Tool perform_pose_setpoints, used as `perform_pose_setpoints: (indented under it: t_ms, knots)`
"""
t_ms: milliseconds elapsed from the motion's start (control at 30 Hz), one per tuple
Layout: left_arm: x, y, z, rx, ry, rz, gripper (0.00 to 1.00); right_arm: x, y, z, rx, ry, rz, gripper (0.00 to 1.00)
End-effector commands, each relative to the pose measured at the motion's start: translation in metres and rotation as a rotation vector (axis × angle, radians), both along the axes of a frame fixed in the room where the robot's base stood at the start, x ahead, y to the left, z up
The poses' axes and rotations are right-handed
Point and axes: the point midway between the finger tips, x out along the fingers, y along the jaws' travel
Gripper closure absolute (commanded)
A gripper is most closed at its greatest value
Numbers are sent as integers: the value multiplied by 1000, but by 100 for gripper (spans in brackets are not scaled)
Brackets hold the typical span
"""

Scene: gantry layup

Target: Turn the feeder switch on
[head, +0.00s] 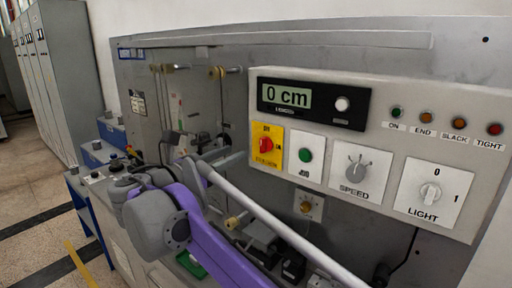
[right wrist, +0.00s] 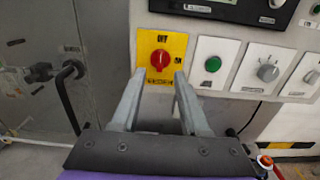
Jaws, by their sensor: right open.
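The feeder switch is most likely the red rotary knob (head: 266,146) on a yellow plate at the left end of the control panel; its small lettering is hard to read. It also shows in the right wrist view (right wrist: 160,60), with OFF above it and ON at its right; its handle looks roughly upright, towards OFF. My right gripper (head: 228,152) is just left of the yellow plate in the head view. In the right wrist view its open fingers (right wrist: 160,78) stand either side of and below the knob, apart from it and empty. My left gripper is not in view.
The panel (head: 385,100) also carries a 0 cm display (head: 288,96), a green button (head: 305,155), a SPEED knob (head: 357,168), a LIGHT switch (head: 430,193) and several lamps. A black bent handle (right wrist: 68,85) is at the left in the wrist view.

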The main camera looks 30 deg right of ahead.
Motion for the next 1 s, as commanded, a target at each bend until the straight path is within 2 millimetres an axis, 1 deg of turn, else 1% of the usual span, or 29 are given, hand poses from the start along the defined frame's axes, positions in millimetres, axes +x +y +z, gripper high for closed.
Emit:
perform_pose_setpoints:
  t_ms: [33,300,400,500,667,900,967,1000]
  knots:
    - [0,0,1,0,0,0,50,2,-10,0,0,0,-6,55]
    - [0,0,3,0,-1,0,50,22,-58,0,3,-1,-6,55]
    - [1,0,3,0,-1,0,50,28,-72,0,3,-1,-5,55]
    - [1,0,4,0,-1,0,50,32,-82,0,4,-2,-3,55]
    - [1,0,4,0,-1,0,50,36,-88,-1,4,-2,-1,55]
    - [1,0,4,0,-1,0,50,36,-89,-1,5,-2,0,55]
    - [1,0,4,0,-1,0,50,36,-89,-1,5,-2,0,64]
    - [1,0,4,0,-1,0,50,36,-89,-1,5,-2,0,71]
